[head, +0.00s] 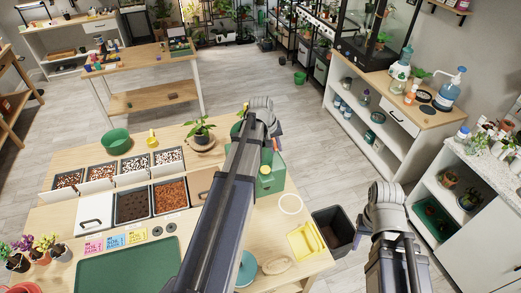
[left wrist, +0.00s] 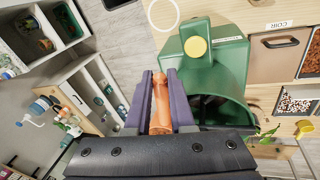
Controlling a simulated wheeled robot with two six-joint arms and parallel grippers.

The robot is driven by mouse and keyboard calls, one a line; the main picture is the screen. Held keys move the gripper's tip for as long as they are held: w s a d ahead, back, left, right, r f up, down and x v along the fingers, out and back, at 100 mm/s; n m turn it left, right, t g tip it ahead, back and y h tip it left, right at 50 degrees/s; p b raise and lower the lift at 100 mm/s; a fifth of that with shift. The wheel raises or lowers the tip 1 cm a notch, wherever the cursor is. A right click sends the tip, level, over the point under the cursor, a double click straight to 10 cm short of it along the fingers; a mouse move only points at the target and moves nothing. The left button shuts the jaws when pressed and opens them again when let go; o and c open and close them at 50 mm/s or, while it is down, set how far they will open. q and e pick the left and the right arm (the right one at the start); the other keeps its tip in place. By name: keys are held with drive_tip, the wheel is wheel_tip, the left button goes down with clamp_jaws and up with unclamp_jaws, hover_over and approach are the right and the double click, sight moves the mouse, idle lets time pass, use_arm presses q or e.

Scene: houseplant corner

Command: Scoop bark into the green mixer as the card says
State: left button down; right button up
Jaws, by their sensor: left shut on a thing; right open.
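The green mixer (head: 270,181) stands at the right part of the table, partly hidden by my left arm. The left wrist view shows its green body (left wrist: 229,55), a yellow knob (left wrist: 196,47) and a dark opening. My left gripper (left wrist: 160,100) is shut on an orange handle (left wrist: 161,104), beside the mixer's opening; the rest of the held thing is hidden. In the head view my left gripper (head: 260,108) is above the mixer's far side. A bin of reddish-brown chips (head: 171,195) sits left of the mixer. Three cards (head: 115,241) have unreadable text. My right gripper (head: 385,196) is open, right of the table.
Other bins (head: 131,206) hold dark and speckled mixes. A green bowl (head: 116,141), yellow cup (head: 152,140) and potted plant (head: 201,128) stand behind. A yellow tray (head: 301,241) lies at the right edge, near a dark floor bin (head: 337,222). A green mat (head: 128,270) lies in front.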

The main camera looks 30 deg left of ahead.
use_arm(q)
drive_tip(key=shift+s+a+f, duration=0.1)
drive_tip(key=shift+s+a, duration=0.1)
drive_tip(key=shift+s, duration=0.1)
drive_tip(key=shift+f+b, duration=0.1)
drive_tip(key=shift+b, duration=0.2)
drive_tip(key=shift+s+a+f+n+t+h+b, duration=0.3)
drive_tip(key=shift+t+h+b, duration=1.7)
drive_tip(key=shift+b, duration=2.45)
drive_tip(key=shift+s+a+f+n+t+h+b, duration=0.3)
drive_tip(key=shift+t+h+b, duration=1.7)
drive_tip(key=shift+b, duration=2.45)
drive_tip(key=shift+s+a+f+n+t+h+b, duration=0.3)
drive_tip(key=shift+t+h+b, duration=1.7)
drive_tip(key=shift+b, duration=2.45)
use_arm(e)
wheel_tip(320, 180, down, 27)
drive_tip(key=shift+s+a+f, duration=0.2)
use_arm(q)
drive_tip(key=shift+w+a+g+h, duration=0.1)
drive_tip(key=shift+w+g+h, duration=0.05)
drive_tip(key=shift+g+h, duration=0.25)
